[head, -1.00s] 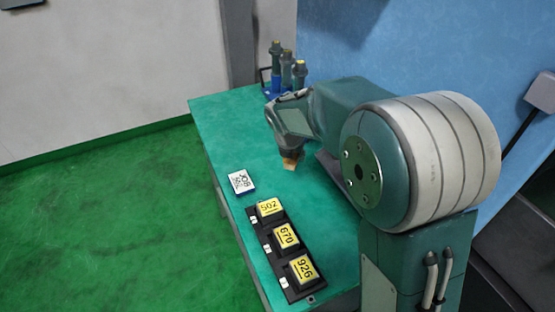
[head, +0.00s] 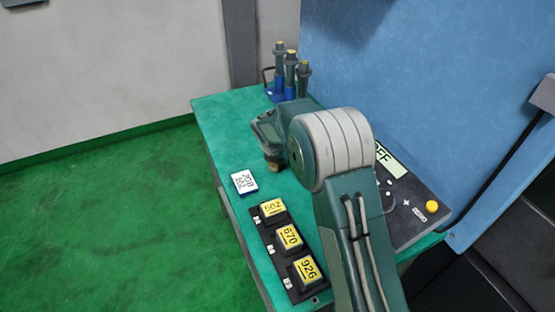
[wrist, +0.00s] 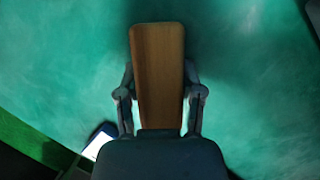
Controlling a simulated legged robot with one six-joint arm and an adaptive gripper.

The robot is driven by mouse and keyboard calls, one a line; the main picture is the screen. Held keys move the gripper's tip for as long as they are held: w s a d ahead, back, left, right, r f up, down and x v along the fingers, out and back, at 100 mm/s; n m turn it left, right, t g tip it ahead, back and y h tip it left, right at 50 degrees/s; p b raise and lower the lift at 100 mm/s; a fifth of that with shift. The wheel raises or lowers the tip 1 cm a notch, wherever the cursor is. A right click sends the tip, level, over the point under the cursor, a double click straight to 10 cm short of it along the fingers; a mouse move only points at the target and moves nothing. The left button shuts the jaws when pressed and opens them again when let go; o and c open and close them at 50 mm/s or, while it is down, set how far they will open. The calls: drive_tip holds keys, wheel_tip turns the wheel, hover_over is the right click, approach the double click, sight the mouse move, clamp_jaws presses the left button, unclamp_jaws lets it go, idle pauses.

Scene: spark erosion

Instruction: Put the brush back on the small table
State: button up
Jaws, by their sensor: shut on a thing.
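The brush (wrist: 157,75) shows a flat wooden face in the wrist view, pointing away from the camera. My gripper (wrist: 160,95) is shut on it, with one finger on each side. In the head view my gripper (head: 268,145) is over the far-left part of the green-topped small table (head: 222,118). Only a small tan end of the brush shows there, below the gripper. I cannot tell whether the brush touches the tabletop. The rest of it is hidden by my gripper.
A white printed card (head: 244,182) lies near the left edge. A black rack with yellow blocks numbered 502 (head: 272,208), 670 and 926 is nearer. Dark tools (head: 291,66) stand at the back. A control panel (head: 410,205) is at right. Bare tabletop surrounds the gripper.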

drive_tip(key=shift+d+f, duration=0.2)
drive_tip(key=shift+f, duration=0.05)
drive_tip(key=o, duration=1.1)
drive_tip(key=shift+a, duration=0.1)
drive_tip(key=v, duration=1.2)
